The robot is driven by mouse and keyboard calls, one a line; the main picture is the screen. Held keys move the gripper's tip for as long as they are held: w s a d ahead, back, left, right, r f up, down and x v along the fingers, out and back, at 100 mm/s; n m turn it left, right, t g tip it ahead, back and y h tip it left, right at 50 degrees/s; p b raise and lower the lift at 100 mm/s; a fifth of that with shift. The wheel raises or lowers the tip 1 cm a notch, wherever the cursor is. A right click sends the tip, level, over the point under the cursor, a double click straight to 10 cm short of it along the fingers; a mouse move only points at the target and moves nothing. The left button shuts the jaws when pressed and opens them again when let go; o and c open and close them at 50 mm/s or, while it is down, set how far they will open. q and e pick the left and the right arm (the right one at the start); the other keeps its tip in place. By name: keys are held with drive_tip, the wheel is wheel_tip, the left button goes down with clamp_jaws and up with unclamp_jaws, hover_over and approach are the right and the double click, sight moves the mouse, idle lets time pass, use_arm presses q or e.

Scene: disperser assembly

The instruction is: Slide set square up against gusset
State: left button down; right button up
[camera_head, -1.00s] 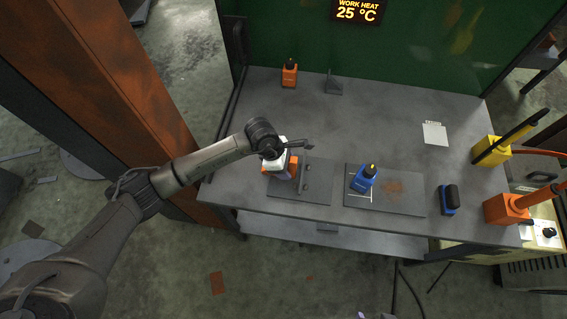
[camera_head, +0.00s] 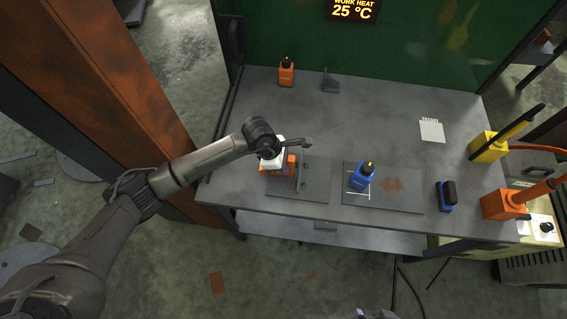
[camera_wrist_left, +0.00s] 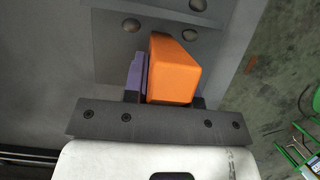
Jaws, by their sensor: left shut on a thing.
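My left gripper (camera_wrist_left: 165,100) is shut on an orange block (camera_wrist_left: 172,72), which I take to be the set square. A narrow dark part with rounded knobs (camera_head: 301,176) stands just right of the block, perhaps the gusset.
A blue block (camera_head: 361,180) stands on the right plate (camera_head: 408,199). An orange bottle-like item (camera_head: 286,73) and small grey bracket (camera_head: 330,84) stand at the back. A blue-black item (camera_head: 446,196) and yellow block (camera_head: 487,146) are right. The bench's middle back is clear.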

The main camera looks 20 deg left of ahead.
use_arm(q)
drive_tip(key=shift+d, duration=0.1)
idle(0.6)
drive_tip(key=shift+w+d, duration=0.15)
drive_tip(key=shift+d, duration=0.25)
idle(0.3)
drive_tip(key=shift+d+b, duration=0.3)
drive_tip(key=c, duration=0.8)
unclamp_jaws()
drive_tip(key=shift+c, duration=0.2)
drive_tip(key=shift+r, duration=0.1)
drive_tip(key=p+v, duration=0.1)
drive_tip(key=v, duration=1.2)
drive_tip(key=shift+r, duration=0.3)
